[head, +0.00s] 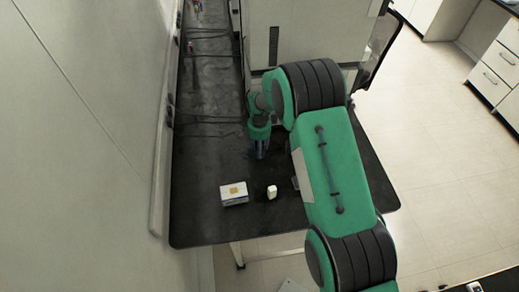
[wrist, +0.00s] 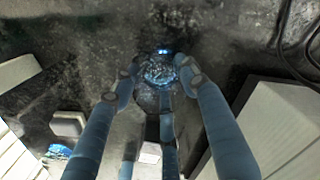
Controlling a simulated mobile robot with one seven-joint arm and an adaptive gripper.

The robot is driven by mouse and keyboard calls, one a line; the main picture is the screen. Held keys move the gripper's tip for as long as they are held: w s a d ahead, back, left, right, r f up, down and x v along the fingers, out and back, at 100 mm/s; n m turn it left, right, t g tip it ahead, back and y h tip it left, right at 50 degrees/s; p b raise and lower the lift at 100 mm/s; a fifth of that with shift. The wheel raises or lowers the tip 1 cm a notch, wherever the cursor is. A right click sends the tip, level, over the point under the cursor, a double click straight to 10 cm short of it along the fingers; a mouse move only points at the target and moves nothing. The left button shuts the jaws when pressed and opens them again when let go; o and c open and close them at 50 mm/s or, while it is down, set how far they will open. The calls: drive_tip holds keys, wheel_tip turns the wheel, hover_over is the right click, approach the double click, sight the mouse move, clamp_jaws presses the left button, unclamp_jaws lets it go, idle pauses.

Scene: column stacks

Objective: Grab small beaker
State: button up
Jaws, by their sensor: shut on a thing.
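The small beaker (wrist: 160,70) is clear glass with a bluish tint. In the wrist view it sits between my fingertips, upper middle of the picture, over the dark table top. My gripper (wrist: 157,84) has blue fingers closed around it, with the fingertips against its sides. In the head view my gripper (head: 260,150) points down low over the black table (head: 205,150), left of my green arm. The beaker cannot be made out clearly there. Whether it touches the table or is lifted, I cannot tell.
A white box (head: 234,194) and a small white bottle (head: 272,192) stand in front of my gripper. A large pale machine (head: 310,30) stands behind it. Dark cables (head: 205,123) lie at left. The table's front left is clear.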

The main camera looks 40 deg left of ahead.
wheel_tip(320, 180, up, 10)
drive_tip(key=shift+f, duration=0.25)
idle(1.0)
